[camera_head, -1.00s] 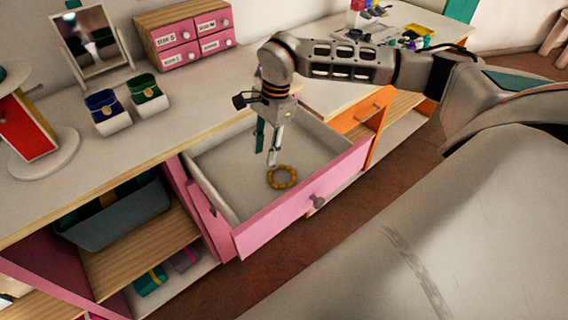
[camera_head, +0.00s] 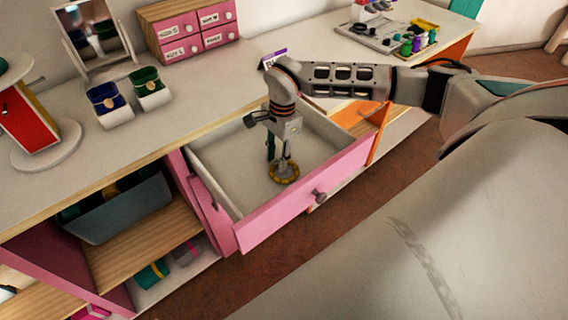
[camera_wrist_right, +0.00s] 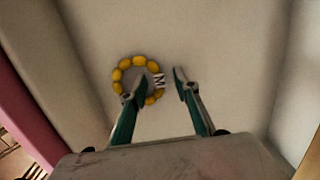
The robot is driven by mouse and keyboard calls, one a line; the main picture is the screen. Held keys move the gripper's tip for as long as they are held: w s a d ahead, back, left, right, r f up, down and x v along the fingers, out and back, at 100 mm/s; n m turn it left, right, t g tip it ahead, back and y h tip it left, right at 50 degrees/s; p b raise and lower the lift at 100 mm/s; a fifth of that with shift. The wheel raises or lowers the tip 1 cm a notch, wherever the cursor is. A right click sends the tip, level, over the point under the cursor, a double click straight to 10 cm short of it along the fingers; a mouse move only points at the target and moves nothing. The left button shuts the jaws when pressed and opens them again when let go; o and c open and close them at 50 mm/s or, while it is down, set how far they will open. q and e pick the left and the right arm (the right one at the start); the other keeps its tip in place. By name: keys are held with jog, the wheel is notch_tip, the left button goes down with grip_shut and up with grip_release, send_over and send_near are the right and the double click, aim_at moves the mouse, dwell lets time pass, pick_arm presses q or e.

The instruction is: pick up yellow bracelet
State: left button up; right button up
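The yellow bracelet (camera_head: 287,181), a ring of yellow beads, lies flat on the floor of the open pink-fronted drawer (camera_head: 260,232). My right gripper (camera_head: 279,166) points down into the drawer, right at the bracelet. In the right wrist view, the bracelet (camera_wrist_right: 138,62) also shows a black-and-white bead on its right side. There the right gripper (camera_wrist_right: 157,86) is open, with one fingertip over the ring's opening and the other just outside its right edge. I cannot tell whether the fingers touch the beads. My left gripper is not in view.
On the countertop stand a mirror (camera_head: 97,37), a small pink-drawer cabinet (camera_head: 189,28), and blue and green boxes (camera_head: 150,87). A grey bin (camera_head: 122,212) sits on the shelf at left.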

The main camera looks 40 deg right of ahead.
aim_at(277, 161)
grip_shut()
jog(key=shift+r, duration=0.1)
notch_tip(277, 161, up, 20)
jog(key=p, duration=0.1)
dwell(0.5)
